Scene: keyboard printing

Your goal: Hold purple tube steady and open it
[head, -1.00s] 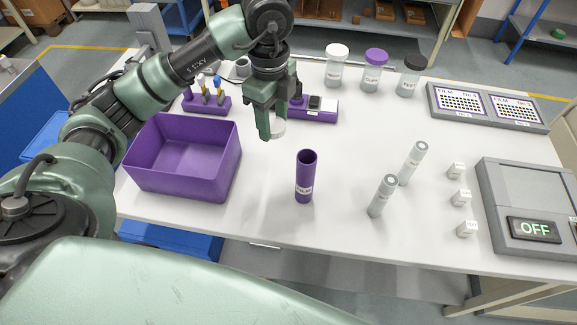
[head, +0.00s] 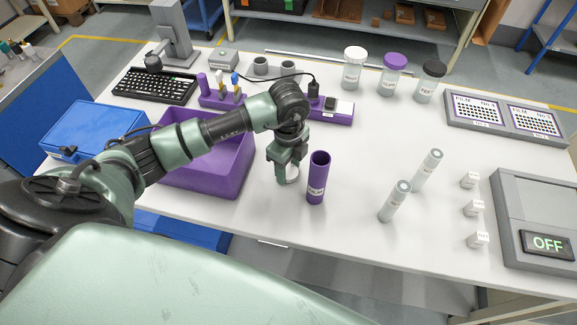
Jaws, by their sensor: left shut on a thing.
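My right gripper is out of view.
A purple bin (head: 208,180) stands left, partly behind my left arm. A grey device reading OFF (head: 545,205) and small white cubes (head: 478,239) are farther right. Jars (head: 393,74) stand at the back.

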